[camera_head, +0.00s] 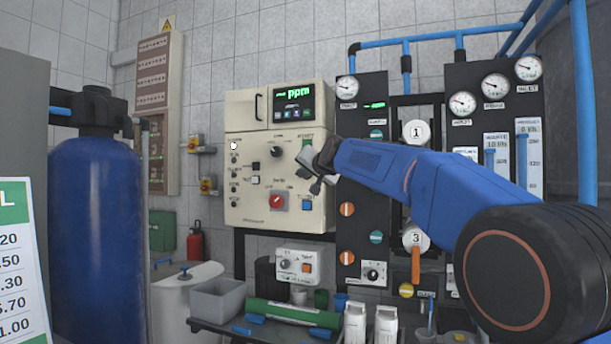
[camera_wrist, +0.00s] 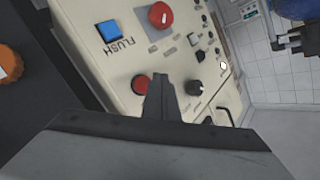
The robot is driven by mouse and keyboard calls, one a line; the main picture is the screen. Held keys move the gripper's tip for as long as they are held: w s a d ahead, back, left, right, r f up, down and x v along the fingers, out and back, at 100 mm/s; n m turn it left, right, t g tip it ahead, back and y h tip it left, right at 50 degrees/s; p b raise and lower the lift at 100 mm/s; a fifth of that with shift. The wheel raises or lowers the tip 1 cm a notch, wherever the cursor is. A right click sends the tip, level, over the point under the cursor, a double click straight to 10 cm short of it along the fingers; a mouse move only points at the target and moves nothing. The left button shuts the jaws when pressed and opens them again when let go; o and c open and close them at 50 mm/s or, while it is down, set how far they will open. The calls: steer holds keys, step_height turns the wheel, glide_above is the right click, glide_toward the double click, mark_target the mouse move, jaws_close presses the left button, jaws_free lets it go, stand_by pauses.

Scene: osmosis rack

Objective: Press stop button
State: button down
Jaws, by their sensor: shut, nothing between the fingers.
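The cream control panel (camera_head: 262,180) hangs on the rack and fills much of the wrist view. In the wrist view a round red button (camera_wrist: 142,85), likely the stop button, sits on the panel face just left of my fingertips. Its edge is partly hidden by the fingers. My gripper (camera_wrist: 161,80) is shut and empty, with its tips close to the panel; I cannot tell whether they touch it. In the head view my gripper (camera_head: 309,166) is in front of the panel's right side and hides that red button.
Near the button are a blue FLUSH button (camera_wrist: 109,31), a larger red rotary knob (camera_wrist: 160,15) and a black knob (camera_wrist: 195,87). A green button (camera_head: 307,140) shows above my gripper. Gauges and valves on a black panel (camera_head: 375,130) stand to the right.

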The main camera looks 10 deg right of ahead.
steer(key=s+a, duration=0.2)
steer(key=shift+s, duration=0.4)
stand_by(0.6)
steer(key=s+d+f+n+g+h, duration=0.1)
steer(key=s+d+f+n+g, duration=0.1)
steer(key=s+f, duration=1.4)
steer(key=s+d+f+n+g, duration=0.1)
steer(key=s+d+f+g, duration=0.2)
steer(key=s+f, duration=1.4)
steer(key=s+d+f+n+g+h, duration=0.1)
steer(key=s+f+g, duration=0.5)
steer(key=s+f, duration=1.1)
steer(key=s+d+n, duration=0.1)
steer(key=s, duration=0.3)
steer(key=shift+d+f+n+h, duration=0.15)
steer(key=shift+f+n+h, duration=0.05)
steer(key=shift+n+h, duration=0.1)
steer(key=shift+w, duration=0.1)
